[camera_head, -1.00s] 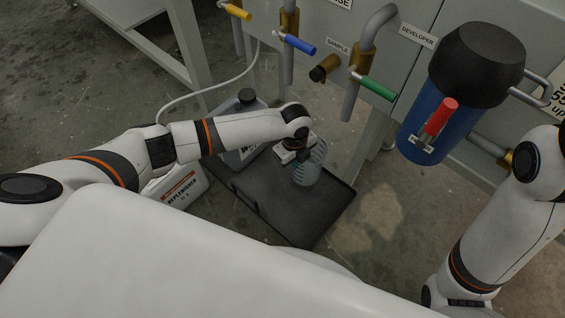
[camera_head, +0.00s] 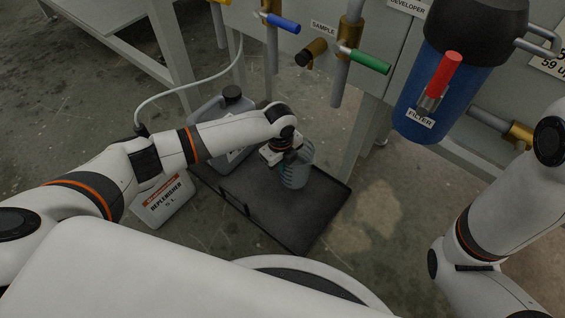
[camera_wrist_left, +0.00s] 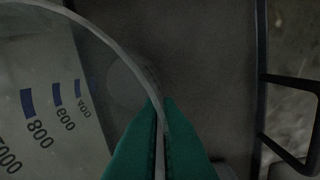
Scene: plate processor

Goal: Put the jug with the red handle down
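A clear jug (camera_head: 297,168) is over the black tray (camera_head: 322,203) in the head view. In the left wrist view the jug (camera_wrist_left: 40,45) shows a curved rim and dark-blue scale marks with numbers. My left gripper (camera_head: 280,156) is at the jug's upper left side. In the left wrist view its green fingertips (camera_wrist_left: 160,125) are closed on the jug's thin rim. No red handle shows on the jug. I cannot tell whether its base touches the tray. My right arm is at the right edge, with its gripper out of view.
A grey container with a dark cap (camera_head: 232,95) stands at the tray's far left. A white replenisher container (camera_head: 165,200) stands left of the tray. Pipes with blue (camera_head: 283,23) and green (camera_head: 370,62) valve handles, and a blue filter with a red handle (camera_head: 440,80), hang above.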

